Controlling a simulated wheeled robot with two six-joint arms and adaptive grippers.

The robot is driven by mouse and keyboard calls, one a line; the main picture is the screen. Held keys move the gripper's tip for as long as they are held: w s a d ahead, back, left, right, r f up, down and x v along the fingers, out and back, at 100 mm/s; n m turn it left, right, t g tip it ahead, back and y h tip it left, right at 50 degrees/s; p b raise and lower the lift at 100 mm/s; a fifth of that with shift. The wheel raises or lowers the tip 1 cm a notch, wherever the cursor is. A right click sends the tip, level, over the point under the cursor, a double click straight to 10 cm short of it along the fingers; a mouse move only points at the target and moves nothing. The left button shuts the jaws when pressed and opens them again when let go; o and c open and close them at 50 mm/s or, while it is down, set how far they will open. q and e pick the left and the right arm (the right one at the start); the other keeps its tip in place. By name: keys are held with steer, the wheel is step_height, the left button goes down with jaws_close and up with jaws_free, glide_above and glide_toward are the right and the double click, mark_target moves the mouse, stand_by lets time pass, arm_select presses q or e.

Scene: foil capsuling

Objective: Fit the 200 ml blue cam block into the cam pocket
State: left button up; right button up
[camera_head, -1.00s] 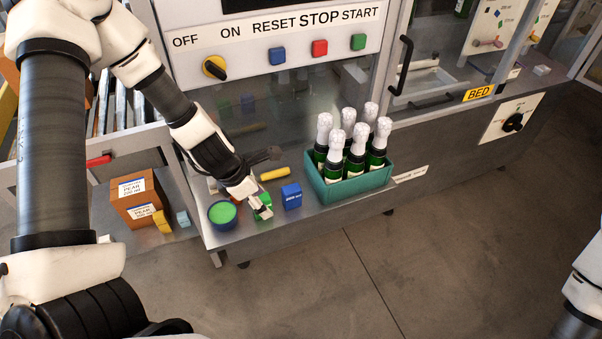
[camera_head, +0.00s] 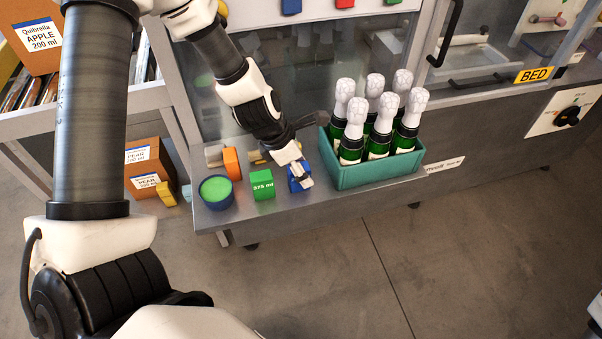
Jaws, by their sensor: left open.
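The blue cam block (camera_head: 293,184) stands on the steel shelf between a green block marked 375 ml and a teal crate. My left gripper (camera_head: 303,180) is open at the blue block, in front of its upper right part. It covers the block's label, and I cannot tell whether the fingers touch it. I cannot make out the cam pocket. My right gripper is out of view.
The green block (camera_head: 262,186), an orange block (camera_head: 232,163) and a blue bowl with green contents (camera_head: 216,192) stand left on the shelf (camera_head: 320,205). The teal crate (camera_head: 380,174) of foil-topped bottles stands close on the right. A clear panel rises behind.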

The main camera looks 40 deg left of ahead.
arm_select(q)
steer(key=shift+s+r, duration=0.5)
steer(key=shift+s, duration=0.15)
steer(key=shift+c, duration=0.7)
steer(key=shift+w, duration=0.1)
steer(key=c, duration=0.6)
steer(key=shift+w+f, duration=0.2)
steer(key=shift+w, duration=0.1)
jaws_close()
steer(key=shift+s, duration=0.1)
